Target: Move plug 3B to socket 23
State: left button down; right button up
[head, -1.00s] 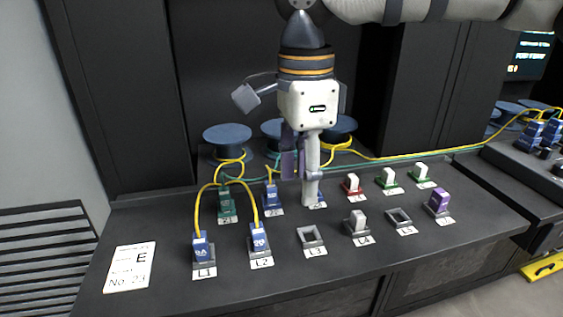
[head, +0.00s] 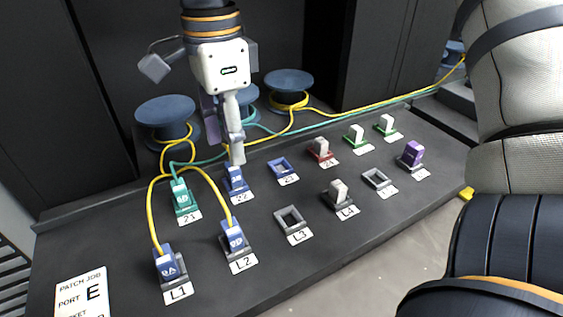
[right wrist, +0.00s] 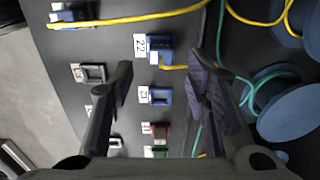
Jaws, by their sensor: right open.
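A blue plug (head: 235,178), whose printed mark looks like 3B, sits in socket 22 with a yellow cable. It also shows in the right wrist view (right wrist: 160,48). Socket 23 (head: 284,168) is an empty blue frame just right of it; it appears between the fingers in the right wrist view (right wrist: 157,96). My right gripper (head: 236,155) is open and empty, pointing down over the plug in socket 22, partly overlapping its top. In the right wrist view its fingers (right wrist: 162,90) stand apart, touching nothing visible. My left gripper is not in view.
A green plug (head: 182,196) stands in socket 21. Blue plugs stand in L1 (head: 168,265) and L2 (head: 234,238). L3 (head: 293,219) is empty. Red (head: 320,149) and green sockets hold white pieces. Cable spools (head: 289,82) and loose cables lie behind the rows.

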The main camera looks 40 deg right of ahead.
aim_at(232, 167)
jog(key=shift+f, duration=3.05)
grip_shut()
jog(key=shift+r, duration=3.05)
jog(key=shift+w, duration=0.1)
